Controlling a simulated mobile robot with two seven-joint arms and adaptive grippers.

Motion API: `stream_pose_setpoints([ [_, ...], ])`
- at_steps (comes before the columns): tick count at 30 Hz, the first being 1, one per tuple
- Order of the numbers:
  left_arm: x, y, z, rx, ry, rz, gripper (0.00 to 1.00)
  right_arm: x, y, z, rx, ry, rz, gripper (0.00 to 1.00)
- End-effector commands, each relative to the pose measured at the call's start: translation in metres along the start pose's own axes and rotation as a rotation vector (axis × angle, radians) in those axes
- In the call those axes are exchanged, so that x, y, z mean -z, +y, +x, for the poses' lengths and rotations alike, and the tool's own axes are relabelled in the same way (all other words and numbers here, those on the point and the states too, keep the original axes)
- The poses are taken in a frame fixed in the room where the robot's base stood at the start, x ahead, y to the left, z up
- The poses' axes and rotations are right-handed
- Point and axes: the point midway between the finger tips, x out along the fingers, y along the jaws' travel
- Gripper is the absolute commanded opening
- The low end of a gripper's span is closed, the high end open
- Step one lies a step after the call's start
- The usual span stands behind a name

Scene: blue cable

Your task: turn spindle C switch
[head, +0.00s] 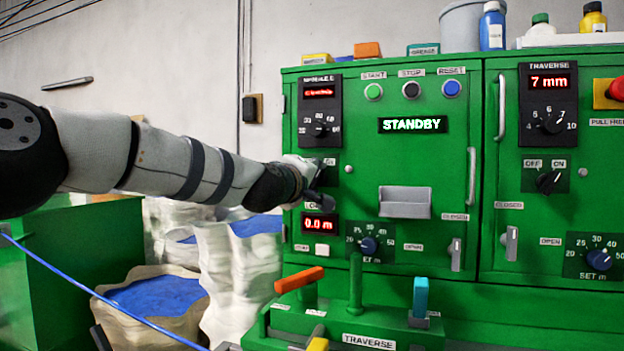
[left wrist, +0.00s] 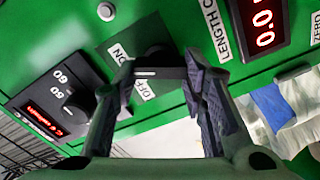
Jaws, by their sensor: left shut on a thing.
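The spindle C switch is a black rotary knob (left wrist: 154,72) on a dark plate with ON and OFF labels, seen in the left wrist view. It sits on the green cabinet below the spindle C speed dial (head: 320,128). My left gripper (head: 318,180) reaches in from the left and largely hides the switch in the head view. In the left wrist view its two fingers (left wrist: 160,72) are on either side of the knob, shut on it. A white mark shows on the knob; I cannot tell surely which label it points to. My right gripper is not in view.
The spindle C display (head: 319,92) is lit red, and the status display (head: 412,124) reads STANDBY. A red length display (head: 319,224) is just below my gripper. Orange (head: 299,280) and blue (head: 420,297) levers stand lower in front. A blue cable (head: 95,291) runs at lower left.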

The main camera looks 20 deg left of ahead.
Motion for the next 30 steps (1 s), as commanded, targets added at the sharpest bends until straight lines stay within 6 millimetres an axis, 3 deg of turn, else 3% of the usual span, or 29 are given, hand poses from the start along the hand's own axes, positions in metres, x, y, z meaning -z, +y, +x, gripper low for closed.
stream_pose_setpoints([
  [20,0.0007,0.0012,-0.0002,-0.002,0.002,0.052,0.10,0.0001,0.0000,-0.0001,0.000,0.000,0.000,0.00],
  [21,0.0007,0.0012,-0.0002,-0.002,0.002,0.052,0.47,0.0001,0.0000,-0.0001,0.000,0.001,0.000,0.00],
  [22,0.0006,0.0012,-0.0002,-0.002,0.002,0.052,0.54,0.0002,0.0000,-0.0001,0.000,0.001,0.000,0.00],
  [23,0.0006,0.0011,-0.0002,-0.002,0.002,0.052,0.58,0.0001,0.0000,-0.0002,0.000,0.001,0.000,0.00],
  [30,0.0003,0.0007,-0.0001,-0.001,0.001,0.051,0.58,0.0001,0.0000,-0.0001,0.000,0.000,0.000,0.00],
])
